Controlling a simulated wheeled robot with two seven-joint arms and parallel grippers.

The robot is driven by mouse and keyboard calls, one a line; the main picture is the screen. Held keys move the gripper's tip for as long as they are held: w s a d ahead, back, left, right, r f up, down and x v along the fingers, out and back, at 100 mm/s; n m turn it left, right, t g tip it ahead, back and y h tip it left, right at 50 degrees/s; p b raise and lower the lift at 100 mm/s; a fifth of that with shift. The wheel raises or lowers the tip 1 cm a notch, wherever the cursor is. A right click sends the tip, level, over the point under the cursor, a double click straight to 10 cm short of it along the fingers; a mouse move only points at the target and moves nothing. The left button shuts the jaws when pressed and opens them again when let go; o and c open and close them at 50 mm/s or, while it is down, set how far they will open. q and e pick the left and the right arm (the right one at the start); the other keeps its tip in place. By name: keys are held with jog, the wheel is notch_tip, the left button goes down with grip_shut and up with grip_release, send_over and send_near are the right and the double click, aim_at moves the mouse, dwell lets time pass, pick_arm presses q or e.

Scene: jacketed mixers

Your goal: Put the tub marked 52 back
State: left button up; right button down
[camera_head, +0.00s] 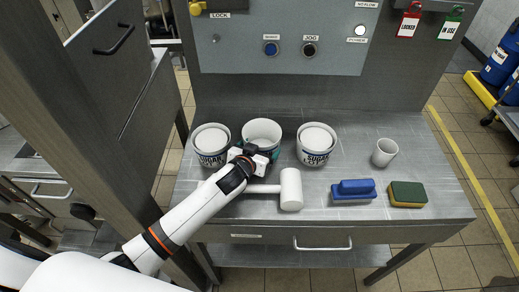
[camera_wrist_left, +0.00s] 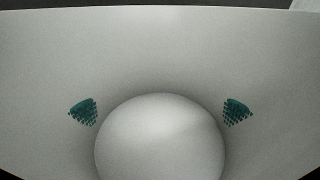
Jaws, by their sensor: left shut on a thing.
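Three white tubs stand in a row at the back of the steel table. The left tub (camera_head: 211,142) and the right tub (camera_head: 316,138) have white tops and dark lettering reading SUGAR; their smaller marks are too small to read. The middle tub (camera_head: 262,130) looks hollow, with an open rim. My left gripper (camera_head: 262,154) is shut on the near side of the middle tub, which hides most of its front and any number. In the left wrist view a pale surface (camera_wrist_left: 160,50) fills the picture, with teal finger pads on both sides and a white rounded shape below. My right gripper is out of view.
A white mallet (camera_head: 291,189) lies just in front of the tubs, its handle close under my left wrist. A small white cup (camera_head: 384,152), a blue brush (camera_head: 354,191) and a green-yellow sponge (camera_head: 407,194) are to the right. The control panel (camera_head: 285,45) rises behind the table (camera_head: 435,175).

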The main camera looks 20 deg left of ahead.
pick_arm(q)
jog(key=shift+f, duration=0.3)
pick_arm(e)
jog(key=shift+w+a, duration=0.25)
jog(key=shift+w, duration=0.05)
pick_arm(q)
jog(key=shift+f, duration=0.2)
jog(key=o, duration=1.1)
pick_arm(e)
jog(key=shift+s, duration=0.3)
pick_arm(q)
jog(key=shift+r, duration=0.15)
jog(key=shift+s+r, duration=0.1)
jog(key=shift+s, duration=0.05)
jog(key=b+v, duration=0.1)
jog(key=v, duration=1)
jog(key=shift+s+r, duration=0.15)
jog(key=shift+s, duration=0.2)
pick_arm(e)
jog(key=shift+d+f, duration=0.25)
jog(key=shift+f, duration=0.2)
